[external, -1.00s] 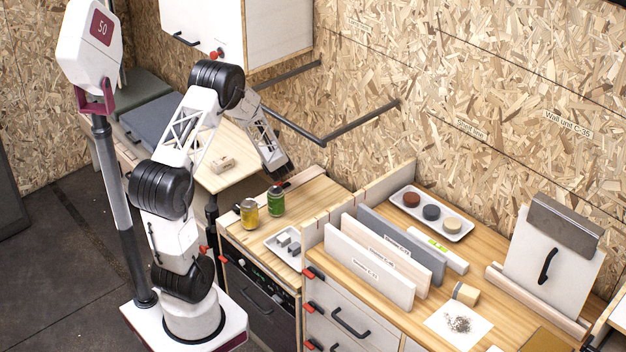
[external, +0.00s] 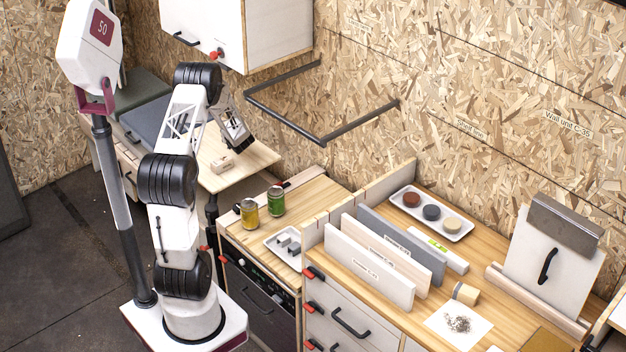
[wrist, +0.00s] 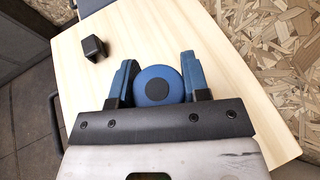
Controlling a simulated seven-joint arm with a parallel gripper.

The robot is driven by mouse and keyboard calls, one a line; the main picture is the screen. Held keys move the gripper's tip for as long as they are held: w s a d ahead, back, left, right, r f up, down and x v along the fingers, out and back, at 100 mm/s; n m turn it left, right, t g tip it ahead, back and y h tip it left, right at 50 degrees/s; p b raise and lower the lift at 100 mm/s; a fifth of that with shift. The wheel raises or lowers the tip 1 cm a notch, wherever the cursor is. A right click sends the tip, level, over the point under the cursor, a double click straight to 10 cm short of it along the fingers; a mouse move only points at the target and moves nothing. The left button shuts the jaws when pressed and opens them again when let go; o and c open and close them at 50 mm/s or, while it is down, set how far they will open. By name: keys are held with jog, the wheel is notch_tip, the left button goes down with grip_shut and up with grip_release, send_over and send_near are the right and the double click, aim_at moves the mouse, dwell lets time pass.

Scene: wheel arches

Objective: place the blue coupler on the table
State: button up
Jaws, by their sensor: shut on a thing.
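The blue coupler (wrist: 157,86) is round with a dark centre in the wrist view. My gripper (wrist: 158,75) is shut on it, with one blue finger on each side. Below is the pale wooden table (wrist: 215,110); the wrist view does not show clearly whether the coupler touches it. In the external view my gripper (external: 242,143) is over the right part of the same table (external: 258,158), tilted downward. The coupler cannot be made out there.
A dark small block (wrist: 94,47) lies on the table in the wrist view. Yellow (external: 249,213) and green (external: 276,201) cans stand on the counter. A dark rail (external: 285,120) is on the wall to the right.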

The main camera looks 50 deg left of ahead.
jog(key=a, duration=0.4)
jog(key=w+d+f, duration=0.1)
jog(key=w, duration=0.1)
jog(key=w+d+f+m+t, duration=0.1)
jog(key=w+d+f, duration=0.1)
jog(key=w+d+f+t+h, duration=0.1)
jog(key=w+d, duration=0.1)
jog(key=w, duration=0.1)
jog(key=shift+w+d+f+m, duration=0.1)
jog(key=shift+f+m, duration=0.05)
jog(key=shift+m, duration=0.25)
jog(key=shift+f, duration=0.1)
jog(key=shift+f, duration=1.45)
jog(key=o, duration=0.9)
jog(key=shift+f, duration=0.1)
